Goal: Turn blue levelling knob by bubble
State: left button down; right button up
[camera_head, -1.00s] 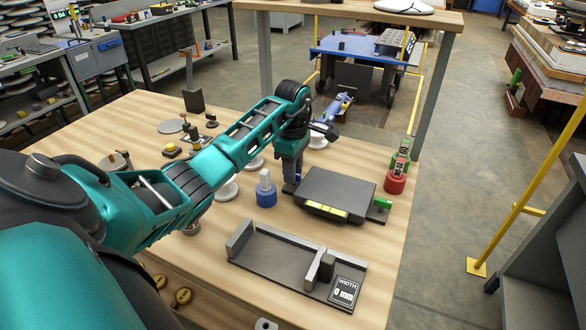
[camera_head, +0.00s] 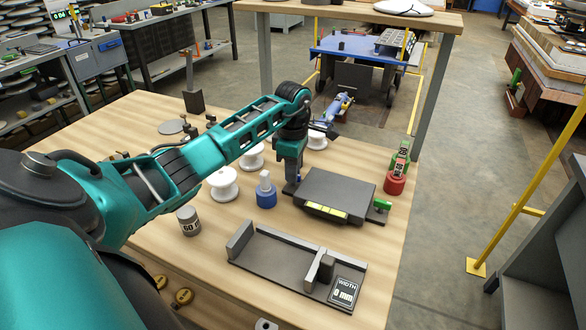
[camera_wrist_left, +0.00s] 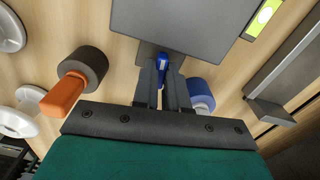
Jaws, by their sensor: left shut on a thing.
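A dark levelling plate (camera_head: 338,190) lies on the wooden bench, with a yellow-green bubble vial (camera_head: 326,211) along its front edge. The bubble's place in the vial is too small to tell. The vial's end also shows in the left wrist view (camera_wrist_left: 265,14). The blue levelling knob (camera_wrist_left: 163,60) is at the plate's edge, between the fingers of my left gripper (camera_wrist_left: 163,76). In the head view that gripper (camera_head: 292,182) points down at the plate's left side, shut on the knob, which is mostly hidden. A green knob (camera_head: 383,204) sits at the plate's right corner. My right gripper is out of view.
A blue-based peg (camera_head: 266,192) stands close left of the plate, near my gripper. White spools (camera_head: 223,185) and a grey weight (camera_head: 188,222) stand further left. A grey width gauge (camera_head: 275,262) lies in front. A red-based object (camera_head: 395,182) stands right.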

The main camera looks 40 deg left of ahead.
pick_arm(q)
jog(key=n+p, duration=0.1)
jog(key=n, duration=0.4)
jog(key=shift+r, duration=0.1)
jog(key=n+p, duration=0.1)
jog(key=n, duration=0.4)
jog(key=shift+p, duration=0.35)
jog(key=shift+n, duration=0.4)
jog(key=c, duration=1.2)
grip_release()
jog(key=shift+o, duration=0.2)
jog(key=shift+d, duration=0.1)
